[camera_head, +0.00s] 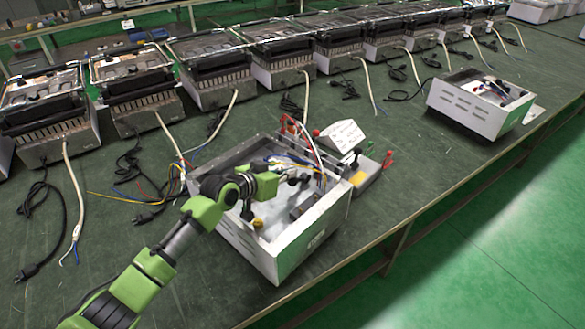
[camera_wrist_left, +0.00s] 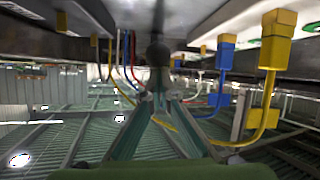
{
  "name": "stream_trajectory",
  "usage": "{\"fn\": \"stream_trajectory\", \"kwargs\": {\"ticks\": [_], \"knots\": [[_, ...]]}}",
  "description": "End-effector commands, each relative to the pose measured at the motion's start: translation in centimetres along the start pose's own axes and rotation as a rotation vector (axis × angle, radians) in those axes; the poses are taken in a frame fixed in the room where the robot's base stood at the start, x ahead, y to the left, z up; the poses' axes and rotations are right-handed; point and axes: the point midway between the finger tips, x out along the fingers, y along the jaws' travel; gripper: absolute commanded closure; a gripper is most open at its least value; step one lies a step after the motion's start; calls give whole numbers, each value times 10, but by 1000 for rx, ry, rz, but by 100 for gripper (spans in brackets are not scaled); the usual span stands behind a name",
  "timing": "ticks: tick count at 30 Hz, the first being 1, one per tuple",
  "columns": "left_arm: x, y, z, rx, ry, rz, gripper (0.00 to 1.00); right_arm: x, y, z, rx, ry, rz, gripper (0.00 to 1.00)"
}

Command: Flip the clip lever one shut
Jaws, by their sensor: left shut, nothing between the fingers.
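The open white box (camera_head: 315,243), a heating-element housing, stands on the green table with wires and small parts inside. My left gripper (camera_head: 303,179) reaches over it from the left, low over the inside. In the left wrist view its fingers (camera_wrist_left: 158,103) meet at the tips, shut and empty. A dark ball-ended knob (camera_wrist_left: 158,52), probably on a clip lever, stands just past the fingertips; I cannot tell whether they touch. A black knob (camera_head: 247,212) also shows inside the box in the head view. I cannot tell which lever is one. My right gripper is out of view.
A grey tester (camera_head: 372,173) with red and green clips stands right beside the box. Blue connectors (camera_wrist_left: 225,50) and coloured wires hang close to my left fingers. Another white box (camera_head: 465,110) stands at the right. Several heater units line the back.

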Motion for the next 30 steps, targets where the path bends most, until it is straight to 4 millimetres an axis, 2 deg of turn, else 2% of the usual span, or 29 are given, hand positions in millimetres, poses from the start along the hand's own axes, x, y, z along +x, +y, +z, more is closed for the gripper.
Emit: {"fn": "stream_trajectory", "kwargs": {"ticks": [12, 26, 30], "knots": [[-3, -2, 11, 0, 1, 1, 100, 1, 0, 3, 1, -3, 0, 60], [-3, -2, 11, 0, 0, 0, 100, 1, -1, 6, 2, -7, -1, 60], [-6, -1, 3, 0, 1, 0, 100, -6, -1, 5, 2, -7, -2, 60]]}}
